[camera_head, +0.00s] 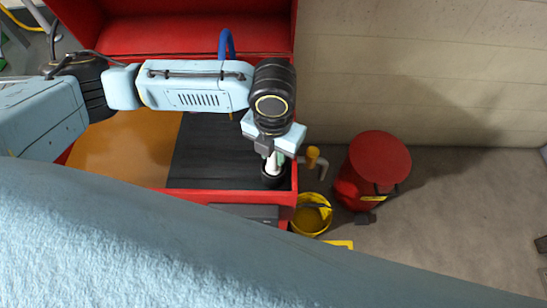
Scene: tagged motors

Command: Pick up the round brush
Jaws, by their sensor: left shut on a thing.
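My left gripper (274,150) points down over the right end of the red cabinet's dark top. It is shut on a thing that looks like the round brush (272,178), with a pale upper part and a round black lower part. The gripper hides the upper end of the brush. The brush is upright near the top's right edge; I cannot tell whether it touches the surface. My right gripper is not in view.
The red cabinet (228,196) has a black mat (215,150) and an orange-brown surface (125,150). A blue hooked thing (226,44) stands behind my arm. On the floor at right are a yellow bucket (308,222) and a red drum (378,160) near the wall.

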